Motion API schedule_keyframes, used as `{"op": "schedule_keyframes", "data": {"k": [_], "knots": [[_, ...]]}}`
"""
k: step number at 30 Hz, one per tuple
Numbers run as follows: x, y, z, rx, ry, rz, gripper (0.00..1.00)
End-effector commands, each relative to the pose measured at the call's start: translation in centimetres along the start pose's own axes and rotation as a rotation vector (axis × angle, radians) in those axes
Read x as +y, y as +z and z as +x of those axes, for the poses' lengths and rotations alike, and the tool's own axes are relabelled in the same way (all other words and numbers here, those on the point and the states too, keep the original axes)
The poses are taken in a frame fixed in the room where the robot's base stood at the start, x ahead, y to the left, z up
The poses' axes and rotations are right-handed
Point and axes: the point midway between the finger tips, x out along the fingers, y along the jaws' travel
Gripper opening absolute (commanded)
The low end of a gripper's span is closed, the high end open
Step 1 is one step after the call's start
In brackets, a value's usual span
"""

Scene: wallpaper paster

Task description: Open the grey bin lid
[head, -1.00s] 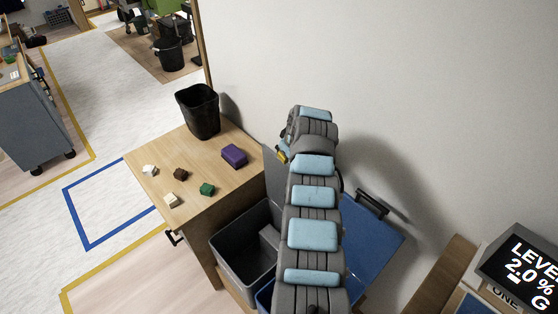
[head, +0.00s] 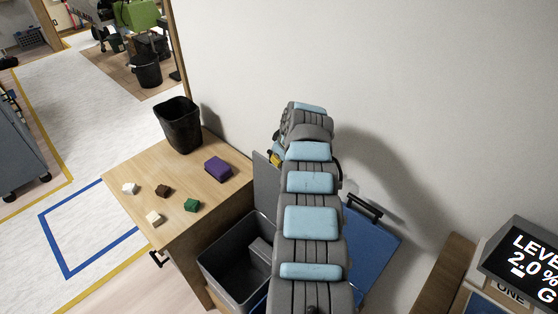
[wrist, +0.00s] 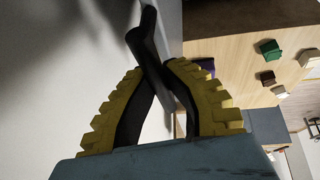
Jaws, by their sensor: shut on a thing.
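The grey bin (head: 222,278) stands beside the wooden table, its inside open to view. Its grey lid (head: 265,187) stands raised, roughly upright, at the back of the bin by the wall. My arm hides the lid's right part. My gripper (wrist: 160,66) has yellow ribbed fingers with dark pads; in the wrist view it is shut on the dark handle (wrist: 148,25) of the grey lid. In the head view only a bit of yellow finger (head: 275,159) shows beside the lid's top, and the grip itself is hidden.
A blue lid (head: 367,245) with a black handle lies to the right of my arm. The wooden table (head: 185,222) at left holds a black basket (head: 178,126), a purple block (head: 218,169) and several small blocks. A display box (head: 520,262) stands at right. The wall is close behind.

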Motion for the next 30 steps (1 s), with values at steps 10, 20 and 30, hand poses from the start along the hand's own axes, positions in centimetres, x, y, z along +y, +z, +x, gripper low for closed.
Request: {"op": "schedule_keyframes", "data": {"k": [10,20,30], "knots": [[0.09,-0.07,-0.1,0.002,0.002,0.0,0.22],[0.04,-0.05,-0.05,0.001,0.001,0.0,0.43],[0.2,-0.13,-0.74,0.003,0.004,-0.003,0.43]]}}
